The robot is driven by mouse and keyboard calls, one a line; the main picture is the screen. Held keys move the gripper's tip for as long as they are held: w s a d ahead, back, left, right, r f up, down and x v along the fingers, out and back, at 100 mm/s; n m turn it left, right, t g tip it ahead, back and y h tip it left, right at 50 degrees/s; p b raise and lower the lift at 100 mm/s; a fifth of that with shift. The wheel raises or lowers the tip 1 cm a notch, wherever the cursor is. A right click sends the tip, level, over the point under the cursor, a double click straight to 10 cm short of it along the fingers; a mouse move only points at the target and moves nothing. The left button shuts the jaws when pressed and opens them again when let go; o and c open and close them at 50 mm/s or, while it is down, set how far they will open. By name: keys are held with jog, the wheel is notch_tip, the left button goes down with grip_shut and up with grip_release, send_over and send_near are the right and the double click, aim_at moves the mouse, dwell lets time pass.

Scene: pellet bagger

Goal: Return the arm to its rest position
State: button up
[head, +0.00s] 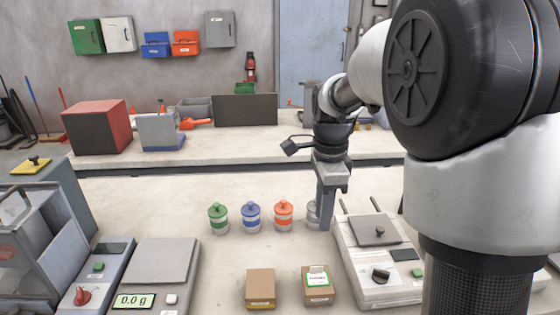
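My arm comes in from the right and reaches over the workbench (200,190). My gripper (325,226) points down between the orange-banded jar and the sealing machine on the right. Only one finger shows side-on, so its opening is hidden. A grey jar (312,214) is partly covered by this finger; I cannot tell whether they touch. To its left stand the orange-banded jar (283,216), the blue-banded jar (251,218) and the green-banded jar (218,219), all upright and apart from my gripper.
The machine (385,293) with a knob and plate sits close right of my gripper. Two small boxes (260,287) (318,286) stand in front. A scale (160,262) reading 0.0 g is at left. A red-sided box (96,127) and dark panel (245,109) stand on the back counter.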

jog(key=s+r+n+t+p, duration=0.2)
jog(key=s+r+n, duration=0.4)
jog(key=s+n, duration=0.3)
jog(key=s+r+n+t+p, duration=0.3)
jog(key=s+r+n, duration=0.4)
jog(key=s, duration=0.4)
jog(key=shift+n+t, duration=0.3)
jog(key=shift+n, duration=0.6)
jog(key=shift+d+r, duration=0.1)
